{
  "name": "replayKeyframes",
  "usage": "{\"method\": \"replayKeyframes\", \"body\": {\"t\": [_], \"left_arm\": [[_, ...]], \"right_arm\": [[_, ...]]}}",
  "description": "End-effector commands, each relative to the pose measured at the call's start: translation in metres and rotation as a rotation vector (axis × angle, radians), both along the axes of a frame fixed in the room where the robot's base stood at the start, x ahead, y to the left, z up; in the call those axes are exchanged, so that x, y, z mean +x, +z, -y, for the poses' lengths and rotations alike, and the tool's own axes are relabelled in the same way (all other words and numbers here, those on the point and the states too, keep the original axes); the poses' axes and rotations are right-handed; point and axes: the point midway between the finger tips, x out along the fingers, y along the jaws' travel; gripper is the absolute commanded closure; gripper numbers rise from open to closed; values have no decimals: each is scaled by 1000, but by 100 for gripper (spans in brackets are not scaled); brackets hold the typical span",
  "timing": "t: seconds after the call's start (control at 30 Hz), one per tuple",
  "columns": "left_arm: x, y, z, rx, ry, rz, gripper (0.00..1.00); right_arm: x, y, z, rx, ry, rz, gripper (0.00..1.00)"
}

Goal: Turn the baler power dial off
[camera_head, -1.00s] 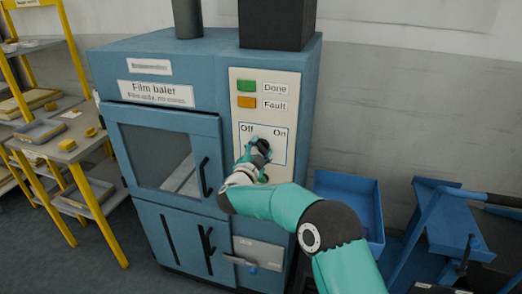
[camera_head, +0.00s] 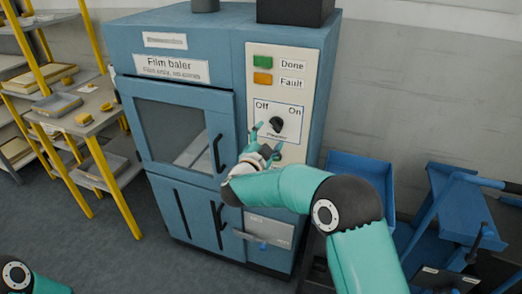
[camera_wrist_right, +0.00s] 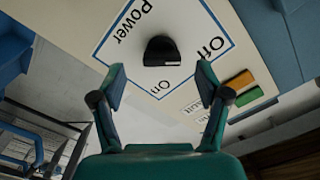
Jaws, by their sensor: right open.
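The black power dial (camera_head: 277,124) sits on the pale control panel of the blue film baler (camera_head: 188,110), between the words Off at upper left and On at upper right. In the right wrist view the dial (camera_wrist_right: 160,50) shows past the fingertips, centred between them; I cannot tell surely which word it points to. My right gripper (camera_head: 266,140) is open and empty, just lower left of the dial in the head view. Its two spread fingers also show in the right wrist view (camera_wrist_right: 161,74), apart from the dial. My left gripper is out of view.
A green Done lamp (camera_head: 262,62) and an orange Fault lamp (camera_head: 262,78) are above the dial. The baler door handle (camera_head: 217,153) is left of my gripper. A yellow-framed rack (camera_head: 97,160) stands left, a blue bin (camera_head: 358,175) and blue cart (camera_head: 450,205) right.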

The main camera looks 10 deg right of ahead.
Motion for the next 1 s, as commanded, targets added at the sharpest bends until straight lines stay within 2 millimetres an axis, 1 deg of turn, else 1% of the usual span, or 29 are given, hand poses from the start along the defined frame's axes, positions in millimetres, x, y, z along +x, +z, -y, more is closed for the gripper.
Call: {"method": "replayKeyframes", "body": {"t": [0.03,0.2,0.3,0.4,0.53,0.87,0.97,1.0], "left_arm": [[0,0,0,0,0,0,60],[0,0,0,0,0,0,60],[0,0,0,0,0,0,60],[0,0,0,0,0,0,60],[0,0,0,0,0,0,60],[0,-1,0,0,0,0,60],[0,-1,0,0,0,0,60],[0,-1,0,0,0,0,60]], "right_arm": [[-9,0,-8,0,5,-2,25],[-36,-1,-25,0,3,-3,25],[-47,-1,-32,0,2,-2,25],[-54,-2,-37,1,1,-3,25],[-58,-2,-39,1,-1,-3,25],[-58,-2,-38,1,-1,-3,25],[-57,-3,-35,1,-6,-5,25],[-57,-5,-30,1,-15,-8,25]]}}
